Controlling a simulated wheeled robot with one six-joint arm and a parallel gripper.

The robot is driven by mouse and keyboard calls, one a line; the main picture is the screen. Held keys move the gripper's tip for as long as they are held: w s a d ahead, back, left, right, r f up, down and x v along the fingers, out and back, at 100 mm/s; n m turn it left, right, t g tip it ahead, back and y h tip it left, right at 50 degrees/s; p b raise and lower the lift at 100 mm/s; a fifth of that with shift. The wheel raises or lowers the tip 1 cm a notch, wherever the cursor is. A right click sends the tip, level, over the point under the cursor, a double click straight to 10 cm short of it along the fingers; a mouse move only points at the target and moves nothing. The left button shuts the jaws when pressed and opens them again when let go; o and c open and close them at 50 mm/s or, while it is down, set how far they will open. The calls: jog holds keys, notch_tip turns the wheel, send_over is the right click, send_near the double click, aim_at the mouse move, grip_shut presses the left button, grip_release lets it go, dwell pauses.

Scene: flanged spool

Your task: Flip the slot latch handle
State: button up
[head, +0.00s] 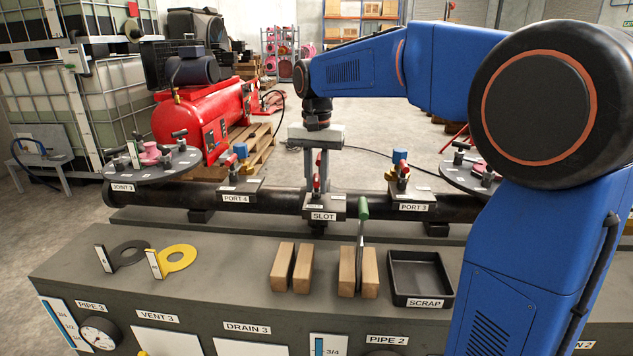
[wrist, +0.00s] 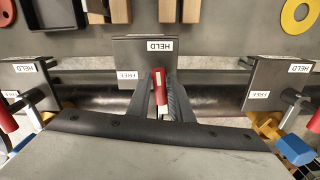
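The slot latch (head: 323,207) sits on the dark pipe in the middle of the head view, with a SLOT label on its front. Its red handle (head: 316,183) stands roughly upright. In the wrist view the red handle (wrist: 159,82) shows near a HELD label, with a FREE label lower left. My gripper (head: 317,180) points down over the latch. Its two fingers (wrist: 160,95) stand on either side of the red handle. Whether the fingers touch the handle or leave small gaps is not clear.
Port latches with red handles and blue parts, PORT 4 (head: 239,188) and PORT 3 (head: 409,197), flank the slot. In front are wooden blocks (head: 282,267), a green-handled tool (head: 363,209), a scrap tray (head: 420,297) and a yellow ring tag (head: 180,259).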

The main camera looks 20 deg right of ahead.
aim_at(317, 177)
jog(key=shift+n, duration=1)
notch_tip(317, 177, up, 7)
jog(key=o, duration=0.4)
jog(key=shift+d+r, duration=0.1)
jog(key=shift+r, duration=0.1)
jog(key=s+d+r+y, duration=0.15)
jog(key=d+r, duration=0.25)
jog(key=r, duration=0.9)
jog(key=shift+t+y, duration=0.25)
jog(key=shift+t, duration=0.15)
jog(key=a+f, duration=0.1)
jog(key=f, duration=0.4)
jog(key=w+a+f, duration=0.1)
jog(key=f, duration=0.5)
jog(key=a+f, duration=0.1)
jog(key=f, duration=0.5)
jog(key=shift+w+a+f, duration=0.2)
jog(key=shift+a, duration=0.1)
